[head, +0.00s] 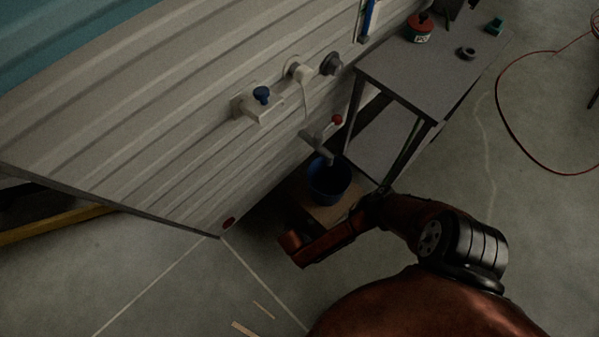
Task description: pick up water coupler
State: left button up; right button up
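I cannot tell for sure which thing is the water coupler. A small blue-topped piece (261,95) sits on a white box-shaped fitting (262,110) on the camper wall. A white fitting with a round dark grey end (331,64) sticks out to its right. A small dark ring-shaped piece (466,53) lies on the grey table. An orange-brown arm of mine comes in from the lower right and ends below the blue bucket, apart from all of these. No gripper fingers can be made out on it. My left gripper is not in view.
A valve with a red knob (337,119) is above a blue bucket (328,181) on a brown board (335,213). A red hose (512,122) lies on the floor at right.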

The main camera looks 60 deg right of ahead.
jog(key=c, duration=1.4)
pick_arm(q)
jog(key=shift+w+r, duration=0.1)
pick_arm(e)
jog(key=shift+r, duration=0.1)
